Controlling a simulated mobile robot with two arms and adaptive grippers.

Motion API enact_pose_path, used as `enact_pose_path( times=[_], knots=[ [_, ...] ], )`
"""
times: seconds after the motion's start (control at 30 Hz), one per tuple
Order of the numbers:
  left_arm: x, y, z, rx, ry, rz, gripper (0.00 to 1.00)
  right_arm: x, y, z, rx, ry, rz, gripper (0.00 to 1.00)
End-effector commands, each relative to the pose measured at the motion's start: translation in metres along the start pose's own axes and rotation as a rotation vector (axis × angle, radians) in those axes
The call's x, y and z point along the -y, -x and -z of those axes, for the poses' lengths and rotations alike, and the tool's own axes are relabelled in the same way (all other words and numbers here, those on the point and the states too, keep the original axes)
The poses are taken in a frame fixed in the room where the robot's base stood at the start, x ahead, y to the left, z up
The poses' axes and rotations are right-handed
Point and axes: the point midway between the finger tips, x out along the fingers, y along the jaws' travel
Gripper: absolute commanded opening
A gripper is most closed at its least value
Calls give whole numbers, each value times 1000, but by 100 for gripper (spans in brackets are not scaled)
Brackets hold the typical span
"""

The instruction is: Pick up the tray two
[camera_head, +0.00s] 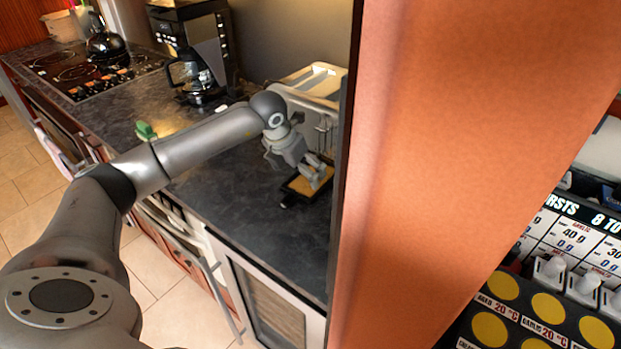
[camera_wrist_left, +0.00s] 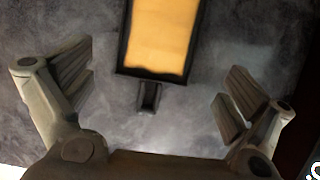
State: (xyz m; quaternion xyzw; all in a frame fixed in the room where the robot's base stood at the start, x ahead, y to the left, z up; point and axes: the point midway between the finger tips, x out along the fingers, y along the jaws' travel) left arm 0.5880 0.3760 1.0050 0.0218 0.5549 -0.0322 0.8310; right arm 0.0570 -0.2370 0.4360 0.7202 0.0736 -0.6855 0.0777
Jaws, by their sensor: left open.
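The tray (camera_head: 296,187) is a small dark-rimmed rectangle with a yellow-orange surface and a short dark handle, lying on the dark counter near the orange panel. My left gripper (camera_head: 316,175) is over it in the head view and hides part of it. In the left wrist view the tray (camera_wrist_left: 160,38) is at the top middle, cut by the frame edge, with its handle (camera_wrist_left: 149,97) pointing toward the gripper. The left gripper (camera_wrist_left: 155,95) is open and empty, its fingers on either side of the handle and apart from it. My right gripper is not in view.
A tall orange panel (camera_head: 450,130) stands just right of the tray. A white rack (camera_head: 318,85) is behind. A coffee maker (camera_head: 195,70), a green object (camera_head: 146,131) and a kettle (camera_head: 104,42) stand on the counter (camera_head: 262,225). The counter left of the tray is clear.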

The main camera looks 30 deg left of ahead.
Motion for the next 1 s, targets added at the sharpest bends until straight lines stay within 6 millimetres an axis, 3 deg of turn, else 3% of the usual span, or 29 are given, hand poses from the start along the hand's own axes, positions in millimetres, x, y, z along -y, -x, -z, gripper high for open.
enact_pose_path(
  times=[0.1, 0.3, 0.4, 0.6, 0.83, 1.0],
  knots=[
    [0, -7, 0, 0, 0, -1, 100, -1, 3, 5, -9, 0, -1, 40],
    [-1, -25, -4, -2, 2, 1, 100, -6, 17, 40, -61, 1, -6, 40],
    [-1, -39, -5, -2, 2, 2, 100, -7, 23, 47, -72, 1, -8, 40],
    [-2, -57, -4, 0, 0, 1, 100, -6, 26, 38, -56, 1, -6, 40],
    [-2, -59, -4, 1, 0, 0, 100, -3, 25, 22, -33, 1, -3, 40],
    [-2, -59, -4, 1, 0, 0, 81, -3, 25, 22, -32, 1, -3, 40]
  ],
)
